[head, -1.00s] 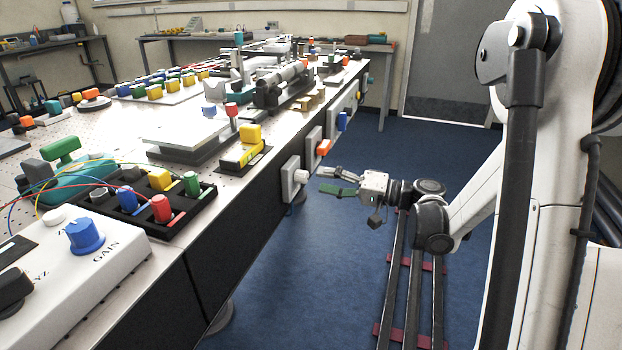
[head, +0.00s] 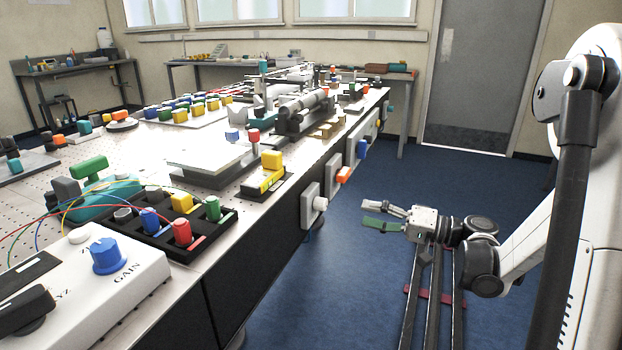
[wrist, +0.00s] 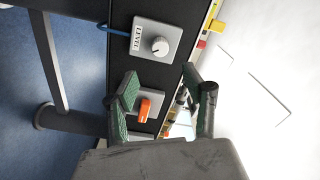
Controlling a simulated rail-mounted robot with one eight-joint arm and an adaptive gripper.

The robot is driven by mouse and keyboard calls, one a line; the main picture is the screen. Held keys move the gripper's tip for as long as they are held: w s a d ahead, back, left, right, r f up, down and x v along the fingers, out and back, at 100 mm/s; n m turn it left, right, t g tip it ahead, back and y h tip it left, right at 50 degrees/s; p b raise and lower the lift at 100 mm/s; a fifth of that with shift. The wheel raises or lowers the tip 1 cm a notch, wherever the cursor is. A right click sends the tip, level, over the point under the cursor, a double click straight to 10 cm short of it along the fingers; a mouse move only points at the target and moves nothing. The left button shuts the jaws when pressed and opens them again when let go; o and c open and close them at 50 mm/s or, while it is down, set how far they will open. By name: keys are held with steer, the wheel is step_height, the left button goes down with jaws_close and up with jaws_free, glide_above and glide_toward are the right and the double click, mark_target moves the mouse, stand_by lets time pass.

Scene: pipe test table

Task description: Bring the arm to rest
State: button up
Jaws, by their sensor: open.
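My gripper (head: 379,217) is open and empty in the head view. It hangs in free air over the blue floor, to the right of the table's side, apart from the panels there. The arm behind it reaches in from the right. In the wrist view the two green-padded fingers (wrist: 160,98) stand apart with nothing between them but background. Behind them shows an orange switch (wrist: 146,108) on a grey plate.
A grey panel with a white knob (head: 320,204) sits on the table's side, and this LEVEL knob (wrist: 160,46) shows in the wrist view. An orange switch (head: 343,175) and a blue one (head: 362,149) lie farther along. The table (head: 215,258) fills the left. Floor (head: 310,290) is free beside it.

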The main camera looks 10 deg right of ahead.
steer(key=s+a+g+h, duration=0.4)
steer(key=s+a+h, duration=0.3)
steer(key=a, duration=0.4)
steer(key=s+d+n+h, duration=0.1)
steer(key=s+n+h, duration=0.2)
steer(key=s+h, duration=0.95)
steer(key=s+r+y+p, duration=0.4)
steer(key=r+y+p, duration=0.1)
steer(key=r+p, duration=1)
steer(key=shift+d+r+t+p, duration=0.2)
steer(key=shift+r+t+p, duration=0.1)
steer(key=shift+p, duration=0.2)
